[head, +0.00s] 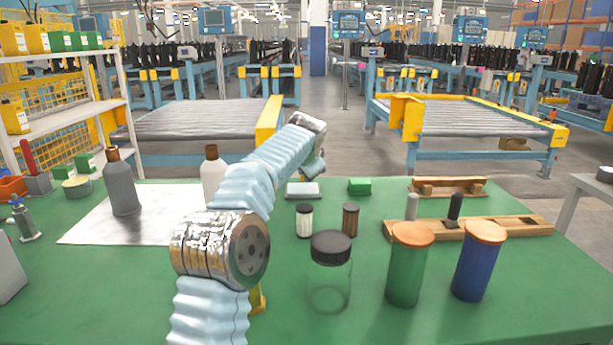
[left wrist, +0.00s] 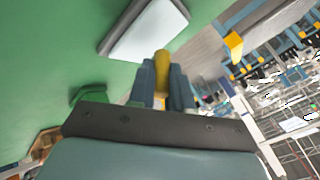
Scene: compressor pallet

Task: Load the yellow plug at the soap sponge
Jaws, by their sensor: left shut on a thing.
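My left gripper (left wrist: 165,88) is shut on the yellow plug (left wrist: 162,62), whose rounded end sticks out between the fingers in the left wrist view. A flat block with a pale top and grey edge (left wrist: 150,30) lies just beyond the plug there. In the head view this pale block (head: 303,190) lies on the table near its far edge, below the end of my left arm. A small green block (head: 360,186) lies to its right. I cannot tell for certain which block is the soap sponge. The fingertips and plug are not clear in the head view. My right gripper is not in view.
On the green table (head: 130,290) stand two small jars, a clear jar with a black lid (head: 331,262), a green canister (head: 409,270) and a blue canister (head: 478,265). Wooden holders (head: 520,225) lie right. Bottles (head: 120,185) stand left. A yellow item (head: 257,299) shows partly behind my arm.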

